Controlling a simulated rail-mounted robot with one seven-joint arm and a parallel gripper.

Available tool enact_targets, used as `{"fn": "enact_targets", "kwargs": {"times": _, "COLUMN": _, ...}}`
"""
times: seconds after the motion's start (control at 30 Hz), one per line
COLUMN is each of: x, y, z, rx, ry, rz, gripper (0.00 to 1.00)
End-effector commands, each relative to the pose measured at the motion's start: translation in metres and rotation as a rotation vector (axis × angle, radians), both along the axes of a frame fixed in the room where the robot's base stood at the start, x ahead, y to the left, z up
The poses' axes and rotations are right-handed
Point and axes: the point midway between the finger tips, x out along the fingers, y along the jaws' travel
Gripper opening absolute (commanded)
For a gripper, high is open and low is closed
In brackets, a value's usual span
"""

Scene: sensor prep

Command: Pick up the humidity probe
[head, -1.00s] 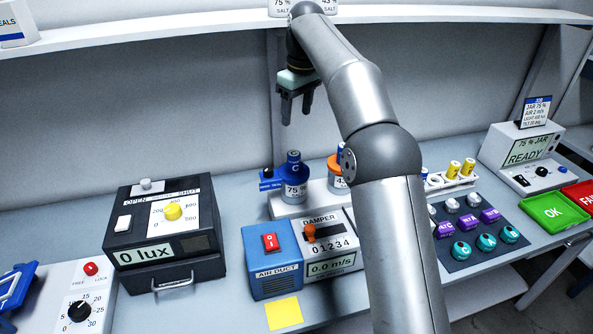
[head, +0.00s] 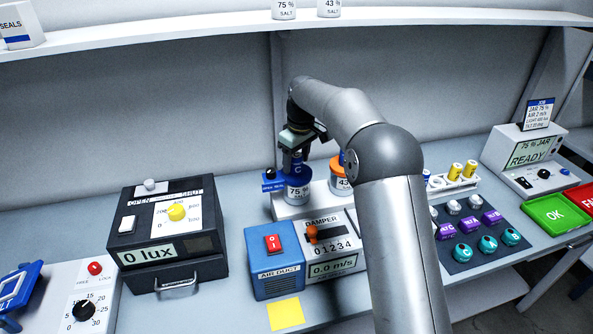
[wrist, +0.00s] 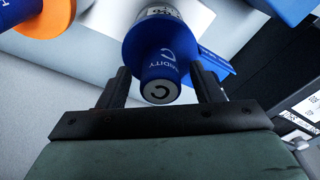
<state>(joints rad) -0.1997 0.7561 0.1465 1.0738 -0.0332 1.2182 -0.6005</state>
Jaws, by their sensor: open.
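The humidity probe (wrist: 160,72), a blue cylinder marked "HUMIDITY" and "C", stands in the 75% jar with the blue lid (head: 298,193). In the head view the probe (head: 297,168) is partly covered by my gripper (head: 297,152), which is lowered over it from above. In the wrist view my gripper (wrist: 162,88) is open, with one finger on each side of the probe's end. I cannot tell whether either finger touches it.
An orange-lidded 43% jar (head: 340,184) stands close on the right. The air duct box (head: 273,259) and damper panel (head: 331,241) are in front. A dark lux box (head: 167,240) is further left.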

Motion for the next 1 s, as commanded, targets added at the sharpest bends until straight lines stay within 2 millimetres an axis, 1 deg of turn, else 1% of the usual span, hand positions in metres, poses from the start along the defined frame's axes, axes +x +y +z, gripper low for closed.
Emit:
{"fn": "enact_targets", "kwargs": {"times": 0.1, "x": 0.0, "y": 0.001, "z": -0.008, "rx": 0.0, "ry": 0.0, "rz": 0.0, "gripper": 0.59}}
{"fn": "enact_targets", "kwargs": {"times": 0.33, "x": 0.0, "y": 0.001, "z": -0.01, "rx": 0.001, "ry": -0.001, "rz": 0.0, "gripper": 0.59}}
{"fn": "enact_targets", "kwargs": {"times": 0.37, "x": 0.0, "y": 0.001, "z": -0.01, "rx": 0.001, "ry": -0.001, "rz": 0.0, "gripper": 0.51}}
{"fn": "enact_targets", "kwargs": {"times": 0.4, "x": 0.0, "y": 0.001, "z": -0.009, "rx": 0.001, "ry": -0.001, "rz": 0.0, "gripper": 0.4}}
{"fn": "enact_targets", "kwargs": {"times": 0.47, "x": 0.0, "y": 0.001, "z": -0.009, "rx": 0.001, "ry": -0.001, "rz": 0.0, "gripper": 0.23}}
{"fn": "enact_targets", "kwargs": {"times": 0.5, "x": 0.0, "y": 0.001, "z": -0.009, "rx": 0.001, "ry": -0.001, "rz": 0.0, "gripper": 0.12}}
{"fn": "enact_targets", "kwargs": {"times": 0.53, "x": 0.0, "y": 0.001, "z": -0.009, "rx": 0.001, "ry": -0.001, "rz": 0.0, "gripper": 0.09}}
{"fn": "enact_targets", "kwargs": {"times": 0.83, "x": 0.001, "y": 0.001, "z": -0.006, "rx": 0.001, "ry": -0.002, "rz": 0.0, "gripper": 0.09}}
{"fn": "enact_targets", "kwargs": {"times": 0.93, "x": 0.001, "y": 0.002, "z": 0.004, "rx": 0.001, "ry": -0.005, "rz": 0.0, "gripper": 0.09}}
{"fn": "enact_targets", "kwargs": {"times": 1.0, "x": 0.001, "y": 0.002, "z": 0.017, "rx": 0.003, "ry": -0.006, "rz": 0.0, "gripper": 0.09}}
